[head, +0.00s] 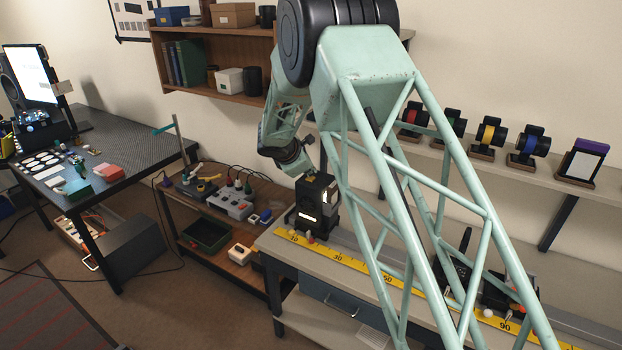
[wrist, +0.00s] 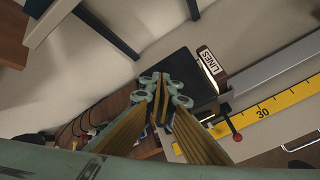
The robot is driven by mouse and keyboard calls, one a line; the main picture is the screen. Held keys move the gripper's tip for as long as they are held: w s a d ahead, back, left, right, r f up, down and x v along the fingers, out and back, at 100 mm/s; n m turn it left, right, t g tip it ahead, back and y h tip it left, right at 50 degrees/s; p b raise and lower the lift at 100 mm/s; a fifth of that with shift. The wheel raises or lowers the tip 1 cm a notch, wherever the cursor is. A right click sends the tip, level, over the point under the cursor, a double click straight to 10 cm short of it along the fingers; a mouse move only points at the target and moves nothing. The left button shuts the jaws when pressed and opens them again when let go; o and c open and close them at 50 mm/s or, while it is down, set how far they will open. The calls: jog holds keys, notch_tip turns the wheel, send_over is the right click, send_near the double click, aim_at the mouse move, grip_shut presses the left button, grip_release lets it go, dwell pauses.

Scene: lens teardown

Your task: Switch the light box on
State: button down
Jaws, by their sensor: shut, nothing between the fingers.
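The light box appears to be the black box (head: 316,208) at the near end of the yellow scale on the bench; its front has pale, bright-looking patches. In the wrist view the dark top of the box (wrist: 184,77) lies just beyond the fingers, with a plate reading LINES (wrist: 208,62) on its edge. I cannot make out its switch or be sure that it is lit. My gripper (wrist: 163,90) is shut and empty, its fingertips overlapping the box top in that view; contact cannot be told. In the head view my gripper (head: 303,168) is above the box, partly hidden.
A yellow scale (head: 355,267) runs along the bench, with a red knob (wrist: 237,137) near the box. A grey unit with plugs and cables (head: 232,205) sits on the low wooden table at left. Wall shelves (head: 215,91) stand behind my arm.

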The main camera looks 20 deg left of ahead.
aim_at(311, 179)
jog(key=shift+r+p, duration=1.35)
jog(key=shift+r, duration=1.6)
